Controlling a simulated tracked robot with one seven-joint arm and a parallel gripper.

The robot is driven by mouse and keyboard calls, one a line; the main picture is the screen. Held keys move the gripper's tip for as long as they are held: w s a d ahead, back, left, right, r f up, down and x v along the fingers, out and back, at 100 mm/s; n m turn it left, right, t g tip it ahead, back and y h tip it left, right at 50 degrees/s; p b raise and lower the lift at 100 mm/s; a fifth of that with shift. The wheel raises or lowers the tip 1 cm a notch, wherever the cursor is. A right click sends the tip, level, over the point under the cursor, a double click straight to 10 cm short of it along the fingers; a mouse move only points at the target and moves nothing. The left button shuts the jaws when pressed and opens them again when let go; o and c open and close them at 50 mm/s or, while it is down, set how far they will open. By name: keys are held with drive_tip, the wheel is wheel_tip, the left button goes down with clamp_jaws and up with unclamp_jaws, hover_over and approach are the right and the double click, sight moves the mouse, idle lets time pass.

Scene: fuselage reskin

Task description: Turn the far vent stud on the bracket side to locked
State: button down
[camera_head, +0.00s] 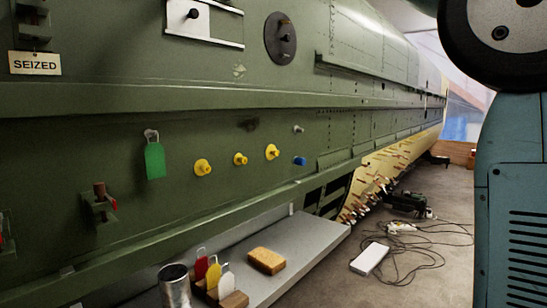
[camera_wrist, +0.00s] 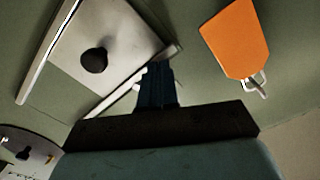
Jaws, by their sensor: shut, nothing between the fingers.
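In the wrist view my gripper (camera_wrist: 160,82) is shut and empty, its dark fingers pointing up the picture. A pale sliding plate with a dark knob (camera_wrist: 93,60) lies to its left, and the fingertips appear close to or over the plate's rail; contact is unclear. An orange tag (camera_wrist: 237,38) hangs on a metal hook to the right. In the head view, yellow studs (camera_head: 202,167), (camera_head: 240,159) and (camera_head: 271,152) sit in a row on the green fuselage side. I cannot tell which fitting is the far vent stud. My gripper is outside the head view.
A dark round plate (camera_head: 280,39) and a "SEIZED" sign (camera_head: 34,63) are on the upper skin. A green tag (camera_head: 155,160) hangs below. A grey shelf (camera_head: 300,240) holds a sponge (camera_head: 267,261), tags and a metal cup (camera_head: 174,285). Cables (camera_head: 425,240) lie on the floor.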

drive_tip(key=v, duration=0.6)
drive_tip(key=shift+d+r, duration=0.15)
drive_tip(key=shift+r, duration=0.1)
drive_tip(key=w+a, duration=0.3)
drive_tip(key=w, duration=0.2)
drive_tip(key=shift+w+f, duration=0.2)
drive_tip(key=shift+f, duration=0.15)
idle(0.8)
drive_tip(key=shift+a, duration=0.15)
drive_tip(key=shift+w+r, duration=0.2)
drive_tip(key=shift+r, duration=0.35)
idle(1.3)
